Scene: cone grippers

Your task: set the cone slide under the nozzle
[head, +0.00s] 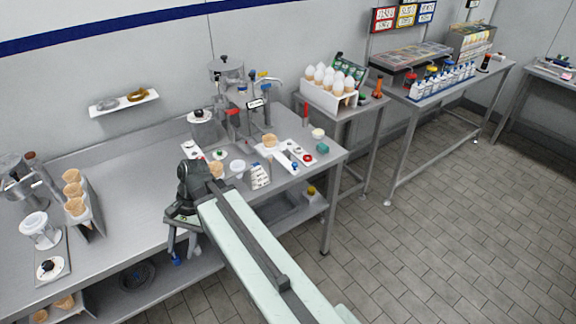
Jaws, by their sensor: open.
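A steel dispenser machine (232,85) stands at the back of the steel counter, with red and blue handles on its front. Its nozzle is too small to make out clearly. In front of it lies a white slide-like plate (282,155) with a wafer cone (270,141) at its left end and small blue parts toward its right. I take this for the cone slide; whether it sits under a nozzle I cannot tell. My gripper (184,254) hangs open and pointing down at the counter's front edge, left of and nearer than the slide, apart from it.
A cone rack (84,219) is at the left. A rack of filled cones (331,93) is on the table behind right. The counter's left middle (130,185) is clear.

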